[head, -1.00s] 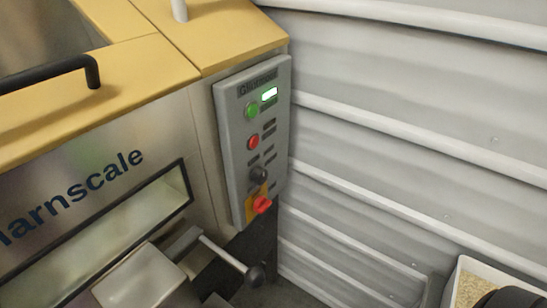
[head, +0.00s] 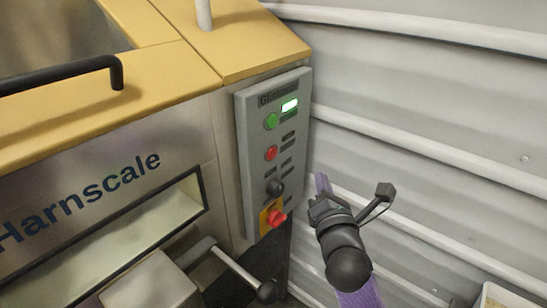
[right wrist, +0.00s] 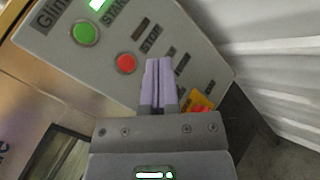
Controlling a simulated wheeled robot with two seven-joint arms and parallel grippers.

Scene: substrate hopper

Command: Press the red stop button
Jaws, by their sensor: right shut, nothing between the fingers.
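The red stop button (head: 270,153) sits on the grey control panel (head: 249,170) at the machine's corner, below the green button (head: 271,121). In the right wrist view the red button (right wrist: 126,63) is beside the word STOP. My left gripper is out of view.
Below the stop button are a black knob (head: 274,187) and a red switch (head: 277,218) on a yellow plate. A lever with a black ball (head: 266,291) juts out below. A ribbed grey wall (head: 440,120) stands at right, a box (head: 508,298) at the lower right.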

